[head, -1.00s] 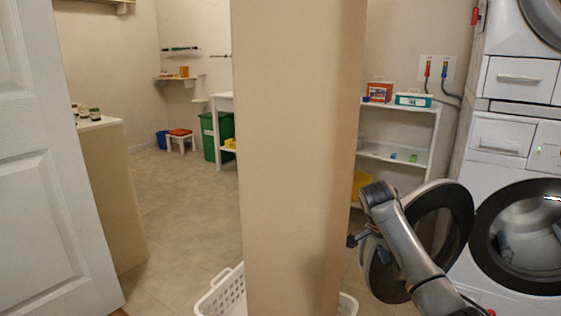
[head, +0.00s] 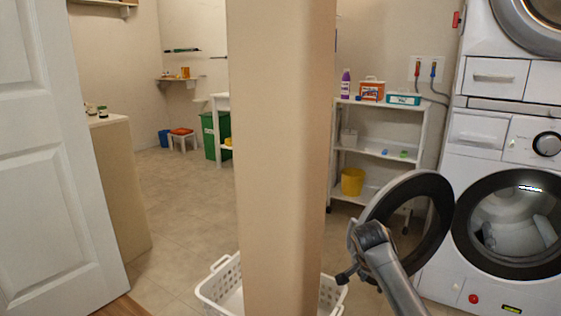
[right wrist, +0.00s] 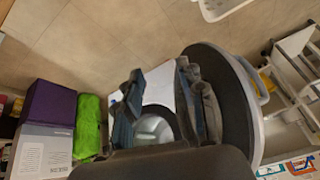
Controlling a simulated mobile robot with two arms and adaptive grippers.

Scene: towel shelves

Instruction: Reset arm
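My right gripper (right wrist: 158,80) shows in the right wrist view with its two dark fingers apart and nothing between them. In the head view my right arm (head: 372,240) comes in from the bottom right and ends in front of the open round washer door (head: 436,228). The same door shows just right of the fingers in the wrist view (right wrist: 226,100); I cannot tell whether they touch. The lower washer (head: 462,160) stands behind, with a dark-rimmed drum opening. My left gripper is not in view.
A tan pillar (head: 282,150) stands in front, with a white laundry basket (head: 226,290) at its foot. A white shelf (head: 385,106) stands behind the door. A white room door (head: 50,150) is at left. The wrist view shows a purple box (right wrist: 48,104) and a green towel (right wrist: 88,125).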

